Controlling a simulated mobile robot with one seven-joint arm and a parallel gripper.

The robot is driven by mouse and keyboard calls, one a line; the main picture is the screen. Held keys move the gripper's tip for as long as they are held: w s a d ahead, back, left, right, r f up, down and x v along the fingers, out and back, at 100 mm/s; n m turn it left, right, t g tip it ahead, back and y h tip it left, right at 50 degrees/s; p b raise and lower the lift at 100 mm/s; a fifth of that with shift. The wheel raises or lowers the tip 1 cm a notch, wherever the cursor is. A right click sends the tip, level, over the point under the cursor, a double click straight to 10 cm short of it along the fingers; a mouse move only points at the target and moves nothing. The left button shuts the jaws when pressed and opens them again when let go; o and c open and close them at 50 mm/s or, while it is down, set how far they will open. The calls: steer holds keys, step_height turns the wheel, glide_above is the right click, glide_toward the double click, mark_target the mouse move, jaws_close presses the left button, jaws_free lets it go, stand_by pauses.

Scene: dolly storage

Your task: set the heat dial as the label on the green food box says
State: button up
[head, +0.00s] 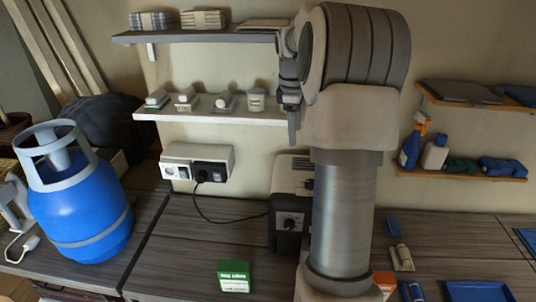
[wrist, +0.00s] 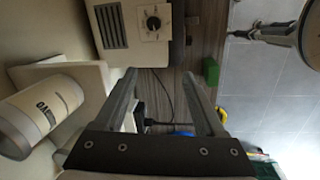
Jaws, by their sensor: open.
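The green food box (head: 235,276) sits on the counter at the front; its white label is too small to read. It also shows in the wrist view (wrist: 211,71), small and with no readable text. My gripper (wrist: 159,74) is open and empty, apart from the dial. In the head view my gripper (head: 293,125) hangs near the lower shelf.
A lower wall shelf (head: 210,116) holds several small containers; a labelled canister (wrist: 40,112) is close on the wrist view's left. A blue gas cylinder (head: 85,205) stands at left. A black cord (head: 215,212) runs from the wall socket. The counter between box and appliance is mostly clear.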

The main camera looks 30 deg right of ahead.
steer(key=d+f+n+y+p, duration=0.1)
steer(key=d+f+n+y, duration=0.15)
steer(key=d, duration=0.55)
steer(key=shift+m+g+h, duration=0.3)
steer(key=shift+m+h, duration=0.05)
steer(key=shift+h, duration=0.1)
steer(key=f, duration=1.1)
steer(key=f+p, duration=0.1)
steer(key=f, duration=0.5)
steer(key=shift+s+a+f, duration=0.25)
steer(key=shift+a+f, duration=0.05)
steer(key=shift+f, duration=0.05)
jaws_close()
